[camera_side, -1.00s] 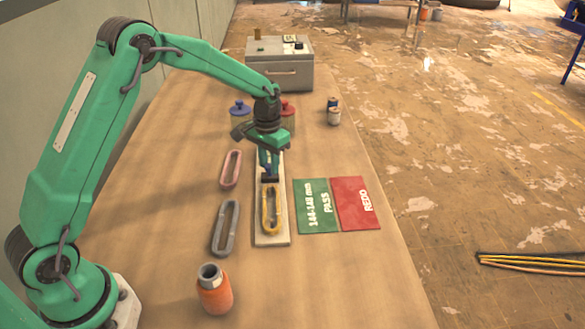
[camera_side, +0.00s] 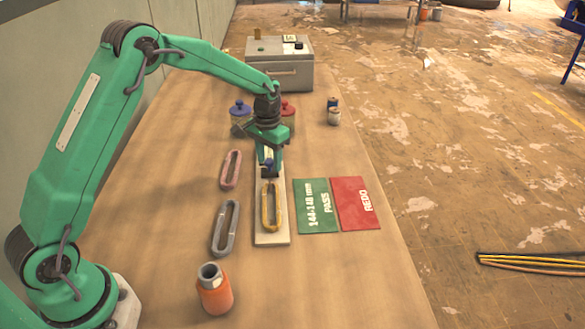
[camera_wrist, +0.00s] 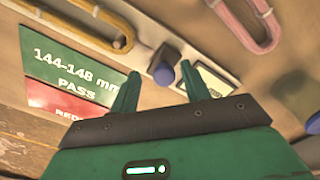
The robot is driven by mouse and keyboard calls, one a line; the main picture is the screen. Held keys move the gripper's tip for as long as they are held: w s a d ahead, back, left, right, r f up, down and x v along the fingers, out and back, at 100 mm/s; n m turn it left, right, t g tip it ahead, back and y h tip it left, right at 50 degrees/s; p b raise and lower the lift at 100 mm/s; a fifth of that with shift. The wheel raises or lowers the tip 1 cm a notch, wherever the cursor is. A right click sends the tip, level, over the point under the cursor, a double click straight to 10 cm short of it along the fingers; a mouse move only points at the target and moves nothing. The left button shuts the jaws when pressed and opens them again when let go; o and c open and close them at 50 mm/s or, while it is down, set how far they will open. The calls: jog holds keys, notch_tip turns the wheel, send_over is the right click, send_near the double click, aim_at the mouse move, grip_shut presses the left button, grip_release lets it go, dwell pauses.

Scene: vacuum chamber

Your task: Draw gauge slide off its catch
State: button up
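The pale gauge (camera_side: 271,239) lies lengthwise on the bench with a yellow link (camera_side: 271,208) on its near part. The yellow link also shows at the top left of the wrist view (camera_wrist: 122,40). A dark slide block with a blue round knob (camera_wrist: 164,75) sits past the link's far end, beside a small pale display (camera_wrist: 208,77). My gripper (camera_wrist: 160,70) is open, its green fingers apart, and the knob appears in the gap between the tips. Whether the fingers reach down around it, I cannot tell. In the side view my gripper (camera_side: 268,160) covers most of the slide.
A pink link (camera_side: 231,169) and a grey link (camera_side: 225,228) lie left of the gauge. The green PASS card (camera_side: 316,206) and red REDO card (camera_side: 356,203) lie right. An orange bottle (camera_side: 214,290) stands in front; blue-lidded (camera_side: 240,110) and red-lidded (camera_side: 287,110) jars stand behind.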

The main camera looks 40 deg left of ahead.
aim_at(269, 161)
jog(key=shift+r, duration=3.95)
jog(key=shift+w+a, duration=0.25)
jog(key=shift+f, duration=0.15)
jog(key=shift+f, duration=3.85)
